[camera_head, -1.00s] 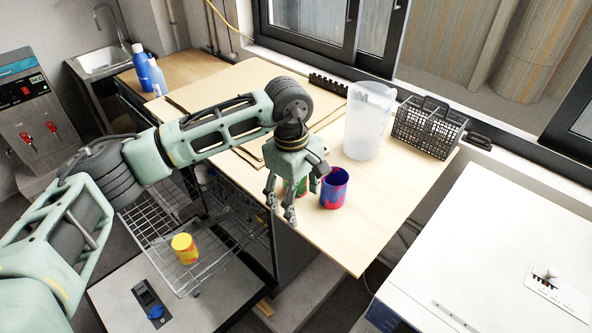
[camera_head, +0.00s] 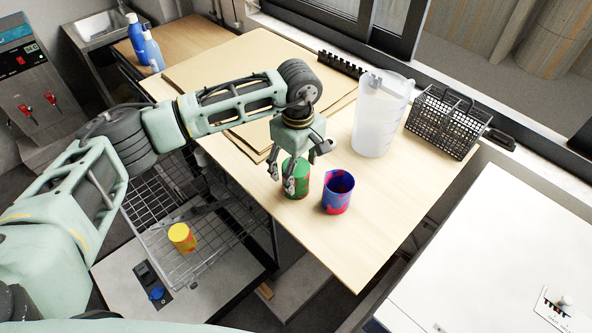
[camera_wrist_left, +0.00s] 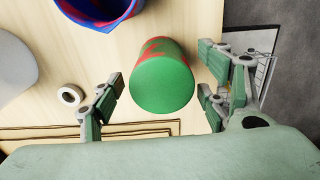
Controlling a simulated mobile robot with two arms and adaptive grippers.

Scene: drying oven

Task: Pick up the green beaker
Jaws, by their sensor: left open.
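The green beaker (camera_head: 302,184), green with red patches, stands on the wooden table near its front edge, partly hidden by my left gripper's fingers. In the left wrist view the green beaker (camera_wrist_left: 162,84) shows a flat, closed green end towards the camera. My left gripper (camera_head: 281,184) is open and points down at the beaker. In the left wrist view my left gripper's fingers (camera_wrist_left: 160,98) are spread on either side of the beaker's near end, with a visible gap on each side. My right gripper is not in view.
A blue and red beaker (camera_head: 338,192) stands close to the right of the green one. Behind are a clear pitcher (camera_head: 380,115) and a black basket (camera_head: 446,122). A yellow beaker (camera_head: 181,237) sits on the wire rack (camera_head: 205,262) below the table's left edge.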

